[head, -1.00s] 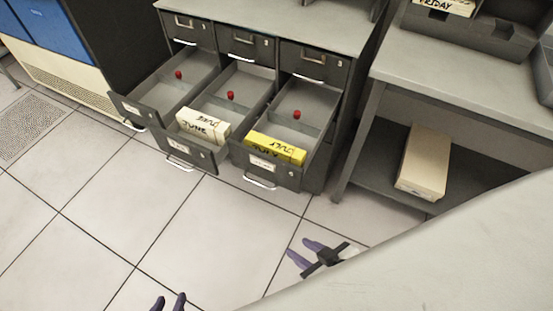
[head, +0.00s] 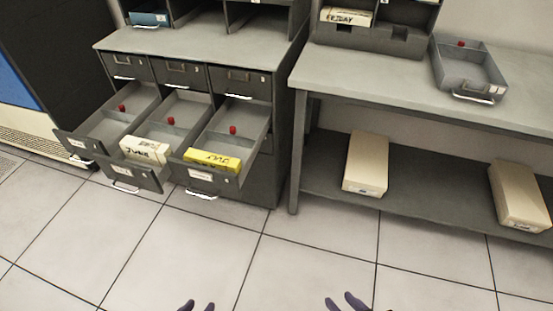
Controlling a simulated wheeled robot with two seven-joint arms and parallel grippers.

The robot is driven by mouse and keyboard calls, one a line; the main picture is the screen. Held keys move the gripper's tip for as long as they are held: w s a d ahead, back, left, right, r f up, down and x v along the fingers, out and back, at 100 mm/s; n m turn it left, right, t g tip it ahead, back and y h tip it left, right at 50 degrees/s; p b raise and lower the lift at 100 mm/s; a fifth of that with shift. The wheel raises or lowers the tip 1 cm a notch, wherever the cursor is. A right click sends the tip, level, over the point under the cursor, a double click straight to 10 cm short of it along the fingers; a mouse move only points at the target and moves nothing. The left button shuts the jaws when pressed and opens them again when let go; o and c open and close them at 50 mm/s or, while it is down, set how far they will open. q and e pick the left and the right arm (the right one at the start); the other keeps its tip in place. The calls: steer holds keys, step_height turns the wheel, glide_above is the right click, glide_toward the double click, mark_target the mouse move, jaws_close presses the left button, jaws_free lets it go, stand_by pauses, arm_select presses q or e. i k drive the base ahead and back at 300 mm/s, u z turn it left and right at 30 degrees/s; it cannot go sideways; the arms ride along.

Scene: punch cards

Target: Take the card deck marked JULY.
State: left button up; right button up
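The yellow card deck marked JULY (head: 213,160) lies at the front of the open right drawer (head: 240,118) of the grey cabinet. A cream deck marked JUNE (head: 145,149) lies in the open middle drawer. My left gripper (head: 196,306) shows only its purple fingertips at the bottom edge, spread apart with nothing between them. My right gripper (head: 347,302) also shows purple fingertips at the bottom edge, spread apart and empty. Both are well short of the drawers, and the rest of each is out of frame.
The open left drawer (head: 82,144) looks empty of cards. A table (head: 420,92) on the right bears a FRIDAY deck (head: 346,16) in a rack and a grey tray (head: 470,75). Beige boxes (head: 366,165) stand on its lower shelf. The tiled floor in front is clear.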

mark_target(194, 156)
steer(key=z, duration=0.85)
steer(key=i, duration=1.05)
steer(key=u, duration=0.9)
